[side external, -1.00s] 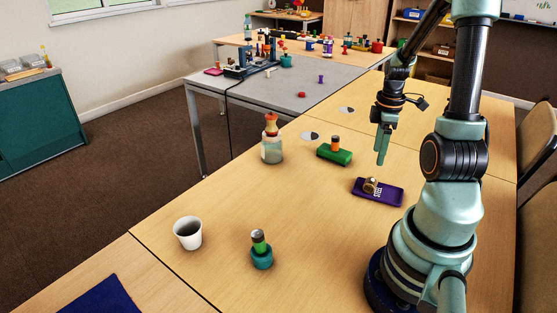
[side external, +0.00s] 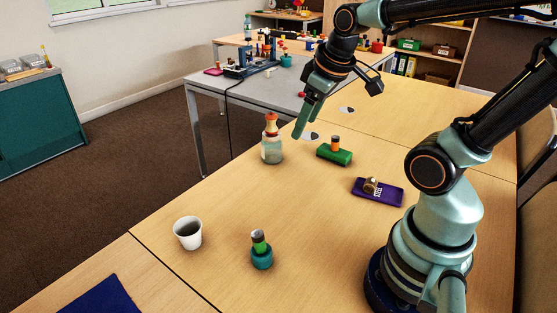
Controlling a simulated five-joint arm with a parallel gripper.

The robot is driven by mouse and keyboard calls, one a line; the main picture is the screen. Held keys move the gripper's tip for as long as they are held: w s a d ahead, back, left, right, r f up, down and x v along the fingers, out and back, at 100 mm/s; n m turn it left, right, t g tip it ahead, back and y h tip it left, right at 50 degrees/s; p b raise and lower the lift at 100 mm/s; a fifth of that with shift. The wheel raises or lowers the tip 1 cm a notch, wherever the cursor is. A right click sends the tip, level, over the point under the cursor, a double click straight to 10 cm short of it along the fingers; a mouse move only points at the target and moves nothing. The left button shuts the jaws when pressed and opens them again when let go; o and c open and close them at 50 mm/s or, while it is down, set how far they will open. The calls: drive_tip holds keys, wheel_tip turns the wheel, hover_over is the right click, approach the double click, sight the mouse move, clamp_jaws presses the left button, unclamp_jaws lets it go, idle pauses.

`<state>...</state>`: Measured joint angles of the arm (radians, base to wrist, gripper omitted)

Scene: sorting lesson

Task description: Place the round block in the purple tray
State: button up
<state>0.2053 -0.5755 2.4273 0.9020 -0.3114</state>
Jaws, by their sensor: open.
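The purple tray (side external: 393,195) lies on the wooden table to the left of my arm's base, with white lettering on it. A small, round, tan-and-dark block (side external: 370,185) sits on the tray's left part. It looks like the round block, but it is too small to be sure. My gripper (side external: 298,134) is open and empty, up and to the left of the tray, by the jar. It is well apart from the block on the tray.
A glass jar with an orange top (side external: 271,150) stands just left of my gripper. A green block with an orange cylinder (side external: 334,153) lies right of it. A white cup (side external: 188,232) and a teal base with a green cylinder (side external: 261,255) stand nearer.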

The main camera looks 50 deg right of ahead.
drive_tip(key=a+r+m+t+y, duration=0.1)
drive_tip(key=a, duration=0.5)
drive_tip(key=shift+s+r, duration=0.3)
drive_tip(key=shift+s, duration=0.05)
idle(0.7)
